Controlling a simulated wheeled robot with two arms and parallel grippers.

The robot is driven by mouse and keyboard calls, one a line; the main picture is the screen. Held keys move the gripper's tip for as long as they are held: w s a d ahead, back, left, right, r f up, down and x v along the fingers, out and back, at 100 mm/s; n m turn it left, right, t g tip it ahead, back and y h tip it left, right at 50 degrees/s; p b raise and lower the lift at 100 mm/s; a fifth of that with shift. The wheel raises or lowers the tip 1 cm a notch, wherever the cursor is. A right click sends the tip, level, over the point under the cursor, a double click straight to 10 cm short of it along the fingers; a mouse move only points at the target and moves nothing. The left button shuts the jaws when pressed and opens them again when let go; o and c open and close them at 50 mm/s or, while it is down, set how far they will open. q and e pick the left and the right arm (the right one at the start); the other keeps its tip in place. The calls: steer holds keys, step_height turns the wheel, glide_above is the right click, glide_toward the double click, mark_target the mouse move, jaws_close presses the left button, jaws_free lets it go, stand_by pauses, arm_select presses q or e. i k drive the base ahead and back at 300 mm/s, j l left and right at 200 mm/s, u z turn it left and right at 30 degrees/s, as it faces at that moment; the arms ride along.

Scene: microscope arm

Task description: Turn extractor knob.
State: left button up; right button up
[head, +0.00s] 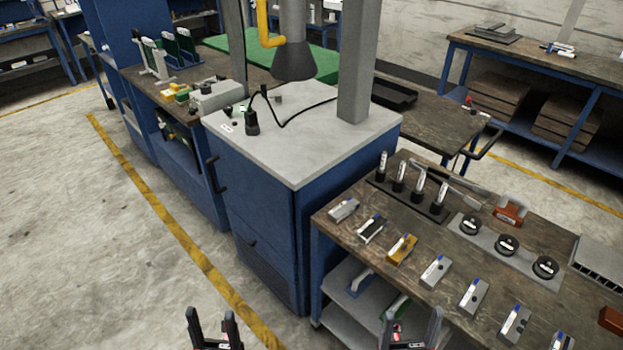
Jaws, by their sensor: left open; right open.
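The extractor's grey conical hood (294,62) hangs over a blue cabinet with a light grey top (315,150), with a yellow bent pipe or handle (265,25) beside it. On the left of the top stand a black upright piece with a cable (252,122) and a tiny dark knob-like part (235,124). I cannot tell which part is the extractor knob. My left gripper (211,314) is open and empty at the bottom edge, over the floor. My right gripper (412,316) is open and empty at the bottom, in front of the right bench. Both are well apart from the extractor.
A bench (330,215) on the right holds several tools, blocks and black round pieces. A grey post (358,60) rises from the cabinet top. A bench with a grey device (217,97) stands behind left. The floor (90,240) left of the cabinet is clear.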

mark_target(228, 109)
steer(key=i+j+z, duration=0.1)
steer(key=j, duration=0.25)
steer(key=i+j, duration=0.2)
steer(key=j, duration=0.15)
steer(key=i+j+z, duration=0.15)
steer(key=j, duration=0.2)
steer(key=i+j, duration=0.1)
steer(key=j, duration=0.25)
steer(key=z, duration=0.05)
